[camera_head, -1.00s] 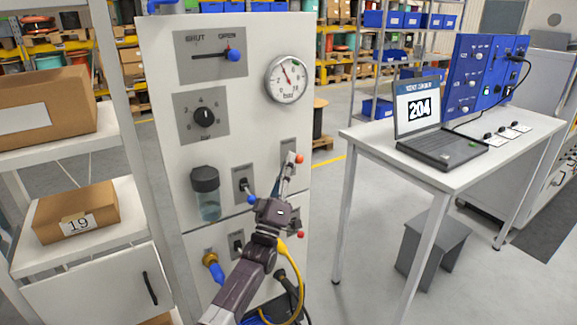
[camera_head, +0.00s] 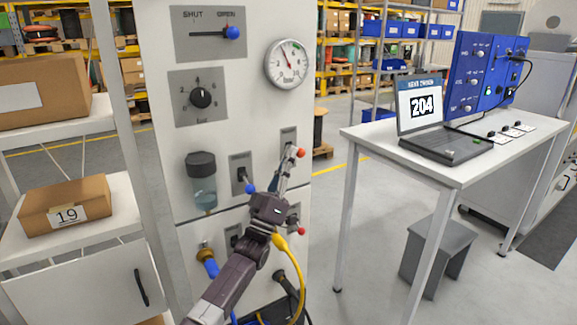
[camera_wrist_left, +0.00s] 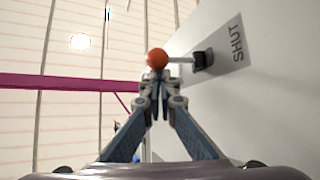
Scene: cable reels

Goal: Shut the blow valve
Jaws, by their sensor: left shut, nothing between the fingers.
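On the white panel (camera_head: 262,110), a small lever with a red ball knob (camera_head: 301,153) sits on a grey plate (camera_head: 289,136). My left gripper (camera_head: 291,158) is shut and empty, right beside this knob. In the left wrist view the closed fingertips (camera_wrist_left: 160,82) are just below the red ball (camera_wrist_left: 157,58), touching or nearly so. There the lever (camera_wrist_left: 183,59) stands out from the panel, and its plate (camera_wrist_left: 226,52) reads SHUT. No label naming the blow valve is legible. My right gripper is not in view.
A large lever with a blue knob (camera_head: 233,33) points to OPEN. Nearby are a gauge (camera_head: 287,63), a dial (camera_head: 201,97), a filter bowl (camera_head: 202,180), a blue-knobbed lever (camera_head: 250,188) and a lower red knob (camera_head: 300,231). A table (camera_head: 448,170) with a laptop stands right.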

